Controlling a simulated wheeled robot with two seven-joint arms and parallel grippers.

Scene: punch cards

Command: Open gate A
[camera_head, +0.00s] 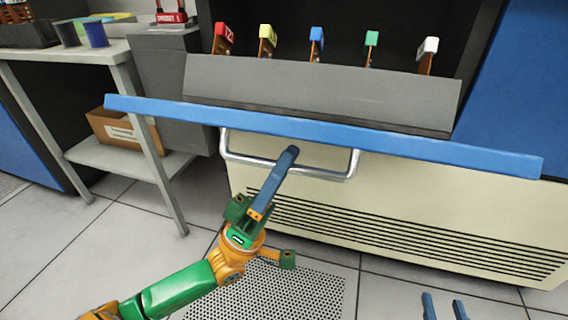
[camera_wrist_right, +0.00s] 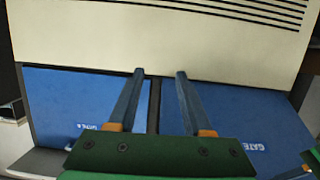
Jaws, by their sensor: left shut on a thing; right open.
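A long blue bar-like panel edge (camera_head: 420,148) runs across the front of the cream machine in the head view, with a silver U-shaped handle (camera_head: 240,158) on it. It looks like a gate's edge, but no label shows there. My left gripper (camera_head: 291,152) is shut on the handle near its middle; its fingers hide the exact contact. My right gripper (camera_head: 443,300) is open and empty at the bottom right. In the right wrist view its fingers (camera_wrist_right: 160,73) are apart, over two blue panels, left (camera_wrist_right: 90,100) and right (camera_wrist_right: 235,105), with small "GATE" labels whose letters are unclear.
The cream vented body (camera_head: 400,220) stands below the bar. A grey sloped block (camera_head: 320,95) with several coloured, tagged cards is behind it. A grey side table (camera_head: 130,85) with cups and a cardboard box (camera_head: 120,130) stands left. The tiled floor (camera_head: 50,270) is clear at lower left.

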